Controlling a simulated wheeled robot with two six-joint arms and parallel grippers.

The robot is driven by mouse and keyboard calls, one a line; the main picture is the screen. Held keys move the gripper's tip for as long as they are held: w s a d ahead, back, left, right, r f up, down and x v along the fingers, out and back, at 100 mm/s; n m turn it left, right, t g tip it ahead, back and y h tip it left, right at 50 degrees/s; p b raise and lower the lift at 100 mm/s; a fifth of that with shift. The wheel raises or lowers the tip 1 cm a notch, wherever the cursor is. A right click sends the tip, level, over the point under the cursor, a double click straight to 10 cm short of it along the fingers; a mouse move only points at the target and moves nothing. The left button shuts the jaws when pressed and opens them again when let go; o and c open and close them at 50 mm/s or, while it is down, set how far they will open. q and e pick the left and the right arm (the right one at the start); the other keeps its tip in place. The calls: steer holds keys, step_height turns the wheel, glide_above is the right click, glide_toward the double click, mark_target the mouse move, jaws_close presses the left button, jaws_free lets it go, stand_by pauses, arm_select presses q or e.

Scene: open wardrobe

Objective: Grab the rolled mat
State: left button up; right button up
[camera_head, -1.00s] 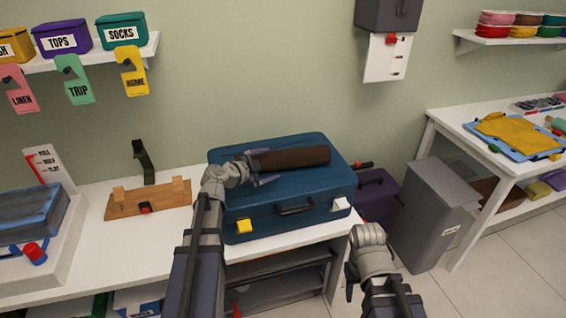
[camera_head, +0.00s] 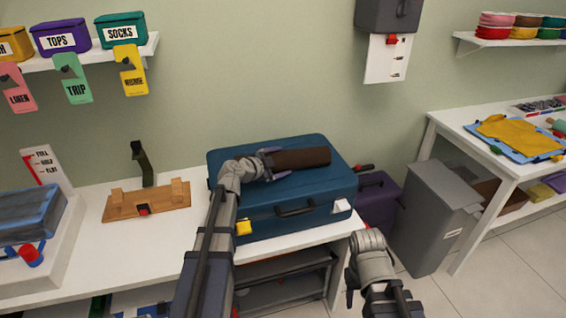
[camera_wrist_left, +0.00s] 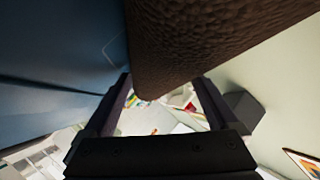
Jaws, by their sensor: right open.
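The rolled mat (camera_head: 303,158) is a dark brown roll lying along the top of a closed blue suitcase (camera_head: 330,184). My left gripper (camera_head: 269,163) is at the mat's left part, with its fingers on either side of the roll. In the left wrist view, the mat (camera_wrist_left: 200,35) fills the top between the two spread fingers (camera_wrist_left: 162,98).
A wooden stand (camera_head: 148,200) is left of the suitcase on the white bench (camera_head: 95,235). A purple case (camera_head: 377,198) and a grey bin (camera_head: 432,215) stand to the right. A shelf with labelled boxes (camera_head: 62,38) hangs at upper left.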

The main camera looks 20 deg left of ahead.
mark_target(280, 159)
arm_select(q)
steer(key=c, duration=1)
steer(key=shift+r, duration=0.15)
step_height(280, 159, up, 10)
steer(key=p, duration=1)
